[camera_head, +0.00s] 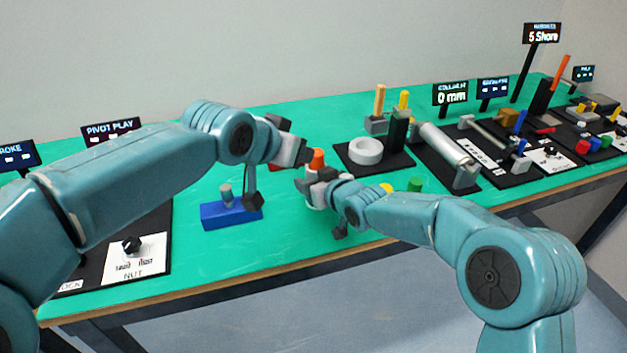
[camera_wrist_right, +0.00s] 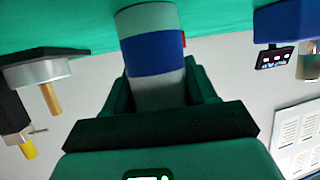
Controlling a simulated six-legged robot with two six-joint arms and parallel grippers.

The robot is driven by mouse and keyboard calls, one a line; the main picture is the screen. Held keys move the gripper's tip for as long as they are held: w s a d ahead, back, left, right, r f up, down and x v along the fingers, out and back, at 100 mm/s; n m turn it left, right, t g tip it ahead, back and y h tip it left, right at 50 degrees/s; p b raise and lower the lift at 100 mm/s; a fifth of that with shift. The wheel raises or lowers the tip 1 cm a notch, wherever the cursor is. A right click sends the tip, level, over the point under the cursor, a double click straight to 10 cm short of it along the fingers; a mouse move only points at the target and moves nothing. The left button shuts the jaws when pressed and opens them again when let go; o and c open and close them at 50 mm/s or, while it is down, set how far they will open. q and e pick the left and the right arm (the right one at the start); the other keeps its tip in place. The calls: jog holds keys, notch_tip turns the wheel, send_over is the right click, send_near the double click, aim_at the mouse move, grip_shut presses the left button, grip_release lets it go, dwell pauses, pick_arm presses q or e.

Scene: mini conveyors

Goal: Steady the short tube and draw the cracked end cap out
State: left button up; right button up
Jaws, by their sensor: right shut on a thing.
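The short tube (camera_wrist_right: 152,55) shows in the right wrist view as a grey cylinder with a blue band, apparently standing on the green table. A small red bit (camera_wrist_right: 184,39) shows at its side. My right gripper (camera_head: 318,188) is shut on the tube, with one dark jaw on each side; in the head view the gripper hides most of it. An orange piece (camera_head: 317,158), perhaps the end cap, sticks up just behind the right gripper. No crack can be made out. My left gripper (camera_head: 290,150) is just left of the orange piece; its finger opening is unclear.
A blue block (camera_head: 218,214) with a grey knob stands left of the grippers. A green piece (camera_head: 415,184) is near the right forearm. Several fixtures and displays fill the table's right end.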

jog(key=shift+s+f, duration=0.1)
jog(key=shift+f, duration=0.3)
jog(key=o, duration=1.3)
jog(key=shift+o, duration=0.2)
jog(key=shift+r, duration=0.1)
jog(key=shift+r, duration=0.1)
